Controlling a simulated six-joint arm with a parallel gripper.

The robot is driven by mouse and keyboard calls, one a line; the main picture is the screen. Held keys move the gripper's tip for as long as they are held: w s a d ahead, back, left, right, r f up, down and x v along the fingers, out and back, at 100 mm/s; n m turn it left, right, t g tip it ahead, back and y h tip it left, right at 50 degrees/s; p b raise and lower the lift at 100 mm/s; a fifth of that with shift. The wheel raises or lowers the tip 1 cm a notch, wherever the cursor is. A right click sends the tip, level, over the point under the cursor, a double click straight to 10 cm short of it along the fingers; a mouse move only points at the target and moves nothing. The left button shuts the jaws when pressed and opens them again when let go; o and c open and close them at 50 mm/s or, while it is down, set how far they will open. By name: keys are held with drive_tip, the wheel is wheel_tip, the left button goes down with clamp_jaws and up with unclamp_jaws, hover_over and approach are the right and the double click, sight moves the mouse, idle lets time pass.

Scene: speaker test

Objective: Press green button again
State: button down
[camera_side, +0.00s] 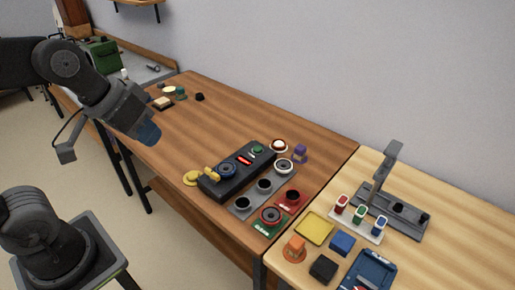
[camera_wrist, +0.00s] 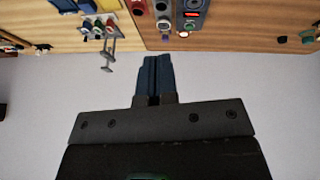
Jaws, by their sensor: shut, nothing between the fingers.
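The black test box (camera_side: 222,186) lies on the brown table. It has a green button (camera_side: 258,150) at its far end, red lit displays in the middle, a blue round part and a yellow lever nearer. My gripper (camera_side: 150,134) is in the air to the left of the box, well apart from the button, with its blue fingers together and empty. In the wrist view the shut fingers (camera_wrist: 152,68) point up toward the table edge.
A grey plate (camera_side: 254,196) with round sockets lies beside the box. A yellow disc (camera_side: 192,178), a purple piece (camera_side: 300,153) and red and green blocks stand close by. The right table holds coloured blocks and a grey stand (camera_side: 384,175). The brown table left of the box is mostly clear.

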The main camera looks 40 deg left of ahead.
drive_tip(key=w+d+r+n+h, duration=0.1)
drive_tip(key=w+n+h, duration=0.1)
drive_tip(key=w, duration=0.4)
drive_tip(key=w+d+n+h, duration=0.1)
drive_tip(key=w+d+n, duration=0.15)
drive_tip(key=w, duration=0.35)
drive_tip(key=n+t, duration=0.3)
drive_tip(key=n, duration=1.4)
hover_over(258, 149)
wheel_tip(258, 149, down, 18)
drive_tip(key=shift+a, duration=0.1)
drive_tip(key=shift+f, duration=4.4)
drive_tip(key=shift+s+f, duration=0.1)
drive_tip(key=shift+f, duration=0.3)
